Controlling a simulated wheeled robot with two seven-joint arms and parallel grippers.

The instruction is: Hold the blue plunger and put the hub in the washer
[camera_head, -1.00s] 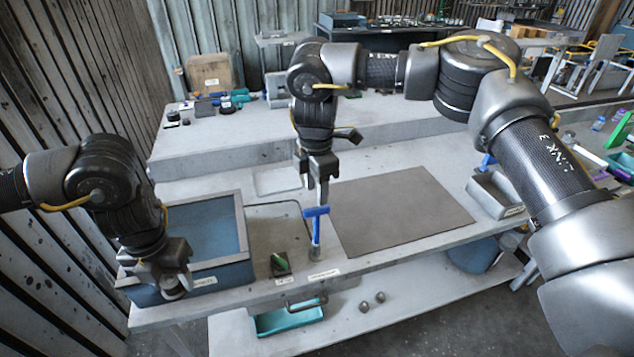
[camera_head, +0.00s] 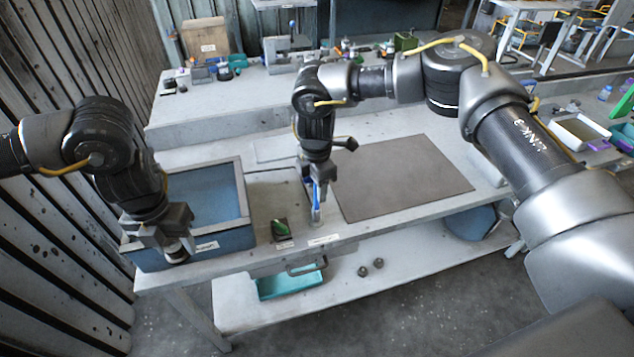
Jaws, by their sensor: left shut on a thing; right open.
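The washer is a blue-grey open tub (camera_head: 150,258) with a blue inside, at the left end of the bench. My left gripper (camera_head: 176,246) is shut on a small grey round piece, likely the hub (camera_head: 177,256), by the tub's front wall. The gripper covers much of the piece. The blue plunger (camera_head: 316,196) stands upright in a small metal holder near the bench's front edge. My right gripper (camera_head: 319,186) is open, with its fingers down at the plunger's handle and hiding much of it. I cannot tell whether they touch it.
A green-and-black item (camera_head: 281,230) sits left of the plunger. A bare dark mat (camera_head: 400,178) lies to the right. Tools fill the raised back shelf.

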